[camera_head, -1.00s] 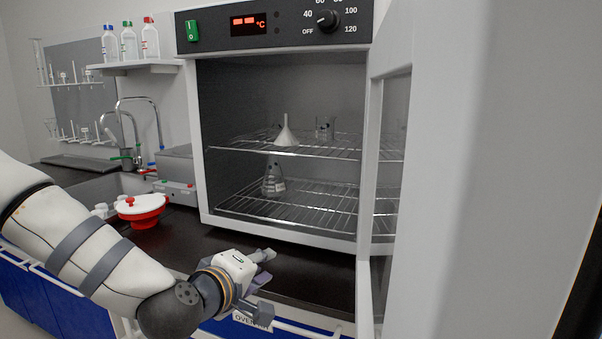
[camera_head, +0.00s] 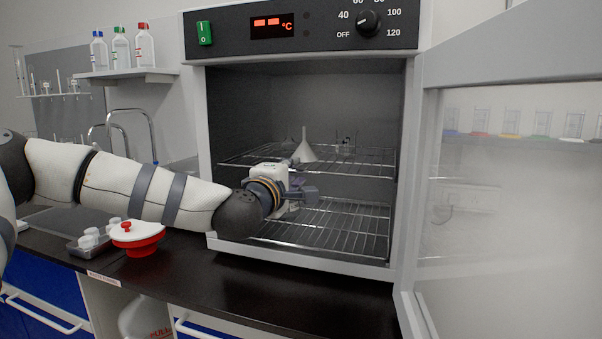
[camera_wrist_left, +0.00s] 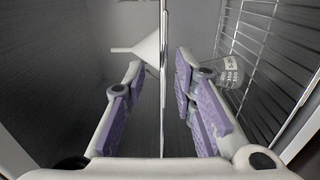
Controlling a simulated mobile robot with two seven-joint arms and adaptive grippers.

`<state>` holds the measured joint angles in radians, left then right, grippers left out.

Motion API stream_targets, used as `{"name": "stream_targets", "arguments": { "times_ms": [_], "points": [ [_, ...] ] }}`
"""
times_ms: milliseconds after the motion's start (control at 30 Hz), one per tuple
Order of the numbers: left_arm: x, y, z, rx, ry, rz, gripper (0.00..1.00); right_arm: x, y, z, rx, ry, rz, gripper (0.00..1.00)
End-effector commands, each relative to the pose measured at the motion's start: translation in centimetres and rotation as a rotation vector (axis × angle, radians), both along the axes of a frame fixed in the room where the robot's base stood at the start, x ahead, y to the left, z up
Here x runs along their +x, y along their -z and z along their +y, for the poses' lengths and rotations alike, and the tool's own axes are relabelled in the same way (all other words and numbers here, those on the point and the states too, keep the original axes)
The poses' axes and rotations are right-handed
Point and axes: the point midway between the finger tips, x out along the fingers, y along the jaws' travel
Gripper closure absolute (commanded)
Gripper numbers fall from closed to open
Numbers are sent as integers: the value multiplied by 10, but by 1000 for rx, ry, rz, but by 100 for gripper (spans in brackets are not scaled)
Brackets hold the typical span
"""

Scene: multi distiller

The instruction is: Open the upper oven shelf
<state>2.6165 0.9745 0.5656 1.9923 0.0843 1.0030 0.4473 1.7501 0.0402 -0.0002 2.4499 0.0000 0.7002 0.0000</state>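The oven (camera_head: 300,70) stands with its glass door (camera_head: 520,200) swung open to the right. Inside are an upper wire shelf (camera_head: 375,162) and a lower wire shelf (camera_head: 340,228). My left gripper (camera_head: 308,196) is at the oven opening, near the upper shelf's front edge. In the left wrist view, my left gripper (camera_wrist_left: 160,78) is open, with the upper shelf (camera_wrist_left: 163,50) edge-on between its fingers, apparently apart from both. My right gripper is not in view.
A marked glass flask (camera_wrist_left: 231,72) stands on the lower shelf in the left wrist view; my gripper hides it in the head view. A red and white bowl (camera_head: 137,238) sits on the dark counter (camera_head: 230,290) left of the oven. The counter before the oven is clear.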

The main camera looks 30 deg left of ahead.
Motion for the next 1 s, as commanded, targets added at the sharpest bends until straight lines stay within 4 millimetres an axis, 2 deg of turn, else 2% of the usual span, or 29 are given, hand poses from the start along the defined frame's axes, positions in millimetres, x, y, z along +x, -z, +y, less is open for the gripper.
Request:
{"name": "stream_targets", "arguments": {
  "times_ms": [33,233,500,600,1000],
  "points": [
    [13,11,2,2,-1,14,75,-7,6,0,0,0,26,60],
    [33,5,7,2,1,7,75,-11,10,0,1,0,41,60],
    [34,2,7,1,2,2,77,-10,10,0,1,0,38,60],
    [33,2,7,1,1,2,100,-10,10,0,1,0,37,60],
    [36,3,7,2,2,4,100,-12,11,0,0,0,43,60]
  ]
}}
